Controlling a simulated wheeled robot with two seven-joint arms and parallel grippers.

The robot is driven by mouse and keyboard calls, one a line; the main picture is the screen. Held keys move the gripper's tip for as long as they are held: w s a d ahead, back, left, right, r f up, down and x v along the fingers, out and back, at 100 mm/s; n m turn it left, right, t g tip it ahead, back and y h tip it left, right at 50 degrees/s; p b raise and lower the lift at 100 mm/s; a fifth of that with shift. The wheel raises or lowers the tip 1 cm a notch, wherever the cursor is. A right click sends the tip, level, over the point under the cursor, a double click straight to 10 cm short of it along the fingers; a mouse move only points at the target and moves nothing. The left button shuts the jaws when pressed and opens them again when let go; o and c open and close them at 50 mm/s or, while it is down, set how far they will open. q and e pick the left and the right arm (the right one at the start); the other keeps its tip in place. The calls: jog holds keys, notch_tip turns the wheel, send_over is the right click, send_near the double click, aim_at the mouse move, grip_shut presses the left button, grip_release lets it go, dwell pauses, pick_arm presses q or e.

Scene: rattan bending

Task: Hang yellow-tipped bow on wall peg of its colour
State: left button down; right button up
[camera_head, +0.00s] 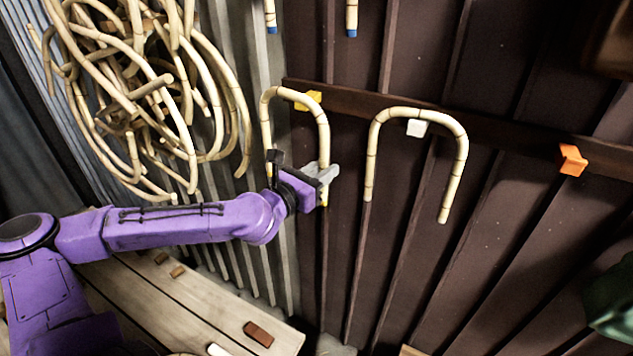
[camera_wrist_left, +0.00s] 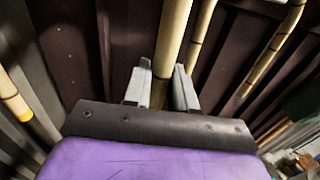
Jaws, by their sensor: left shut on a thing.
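The yellow-tipped bow (camera_head: 325,135) is a pale rattan arch with its bend up and both legs hanging down. Its bend overlaps the yellow wall peg (camera_head: 314,97) in the head view; I cannot tell whether it rests on the peg. My left gripper (camera_head: 326,174) is shut on the bow's right leg near its lower end. In the left wrist view, that leg (camera_wrist_left: 172,45) runs between the grey fingers (camera_wrist_left: 160,88). The other leg (camera_wrist_left: 10,92) shows its yellow tip at the left there. My right gripper is not in view.
A second bow (camera_head: 462,160) hangs over the white peg (camera_head: 416,128) to the right. The orange peg (camera_head: 572,160) is bare. Blue-tipped rattan ends (camera_head: 351,20) hang above. A rattan tangle (camera_head: 130,90) is at upper left, a wooden bench (camera_head: 180,305) below.

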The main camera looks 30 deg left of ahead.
pick_arm(q)
jog(key=w+f+b, duration=0.1)
jog(key=w+b, duration=0.4)
jog(key=w, duration=0.2)
jog(key=shift+a+f+b, duration=0.15)
jog(key=shift+a+b, duration=0.05)
jog(key=shift+b, duration=0.15)
dwell(0.5)
jog(key=c, duration=0.8)
grip_release()
jog(key=shift+c, duration=0.2)
jog(key=shift+s, duration=0.15)
jog(key=s+a+p, duration=0.1)
jog(key=s, duration=0.9)
jog(key=shift+s+a+p, duration=0.15)
jog(key=shift+a+p, duration=0.2)
